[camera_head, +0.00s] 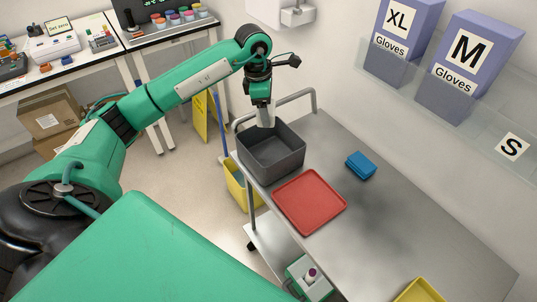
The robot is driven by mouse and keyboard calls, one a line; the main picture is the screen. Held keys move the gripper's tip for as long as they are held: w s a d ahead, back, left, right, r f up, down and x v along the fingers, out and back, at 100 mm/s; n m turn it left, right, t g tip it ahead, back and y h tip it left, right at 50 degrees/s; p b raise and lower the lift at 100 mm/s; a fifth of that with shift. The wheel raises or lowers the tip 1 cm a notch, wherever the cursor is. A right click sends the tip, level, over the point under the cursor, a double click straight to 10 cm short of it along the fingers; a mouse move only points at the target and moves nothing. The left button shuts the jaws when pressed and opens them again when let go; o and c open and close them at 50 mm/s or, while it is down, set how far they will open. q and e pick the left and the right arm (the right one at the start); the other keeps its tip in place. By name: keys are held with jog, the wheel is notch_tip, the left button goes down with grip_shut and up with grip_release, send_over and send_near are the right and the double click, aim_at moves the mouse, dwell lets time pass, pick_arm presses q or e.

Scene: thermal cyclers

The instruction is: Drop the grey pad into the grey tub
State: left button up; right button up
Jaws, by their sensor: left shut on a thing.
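My left gripper (262,101) is over the back edge of the grey tub, pointing down. It is shut on a small pale grey thing, which looks like the grey pad (266,118); the fingers partly hide it. The grey tub (272,158) is an open, dark grey box at the far left end of the metal cart top. The part of its inside that shows looks empty. I cannot tell whether the pad is above the rim or just inside it. My right gripper is not in view.
A red tray (309,201) lies just in front of the tub. A blue pad stack (361,165) lies to the right, and a yellow tray (420,292) is at the bottom. The cart's rail (298,96) rises behind the tub. The cart top's right side is clear.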

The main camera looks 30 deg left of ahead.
pick_arm(q)
jog(key=shift+w+a+r+n, duration=0.1)
jog(key=shift+w+a+n, duration=0.1)
jog(key=shift+a+n, duration=0.35)
notch_tip(320, 180, down, 5)
jog(key=shift+r+b, duration=0.2)
jog(key=shift+b, duration=1)
jog(key=shift+f, duration=0.65)
jog(key=o, duration=1)
jog(key=shift+c, duration=0.2)
